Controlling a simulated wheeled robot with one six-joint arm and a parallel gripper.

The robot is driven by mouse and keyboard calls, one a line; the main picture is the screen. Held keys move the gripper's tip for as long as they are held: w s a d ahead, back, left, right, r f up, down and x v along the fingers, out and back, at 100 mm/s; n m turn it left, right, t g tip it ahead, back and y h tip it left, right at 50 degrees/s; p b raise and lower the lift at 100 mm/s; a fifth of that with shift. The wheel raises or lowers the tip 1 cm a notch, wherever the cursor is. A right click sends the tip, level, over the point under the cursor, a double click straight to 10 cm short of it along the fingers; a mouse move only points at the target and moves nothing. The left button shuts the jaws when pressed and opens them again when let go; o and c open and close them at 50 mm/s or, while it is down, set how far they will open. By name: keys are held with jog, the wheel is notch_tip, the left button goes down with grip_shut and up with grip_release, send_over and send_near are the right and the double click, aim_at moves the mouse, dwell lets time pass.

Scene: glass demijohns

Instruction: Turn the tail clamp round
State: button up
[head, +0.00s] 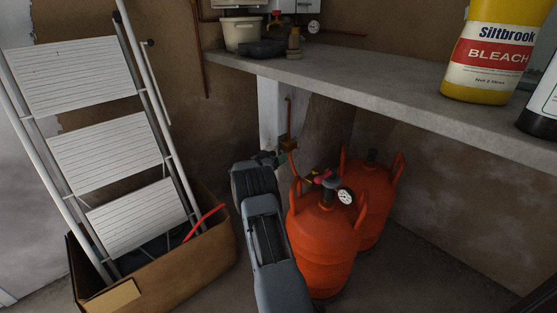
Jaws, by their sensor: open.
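My gripper (270,158) is at the end of my grey arm, low beside the white post under the shelf. It is small and dark here, and its jaws are open. A brass-brown fitting (288,145) sits on the post just right of and above the gripper; I cannot tell whether they touch. A thin orange-red hose (293,166) runs down from about the fitting towards the front orange gas cylinder (318,240). A red-and-black valve piece (323,178) and a white dial gauge (345,196) sit on that cylinder's top. No clamp can be made out for certain.
A second orange cylinder (372,205) stands close behind. The grey shelf (390,88) overhangs, bearing a yellow bleach bottle (490,50) and a cream bucket (240,33). Floor at lower right is clear.

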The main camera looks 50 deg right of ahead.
jog(key=shift+d, duration=0.45)
jog(key=shift+c, duration=0.4)
jog(key=c, duration=0.9)
jog(key=shift+o, duration=0.2)
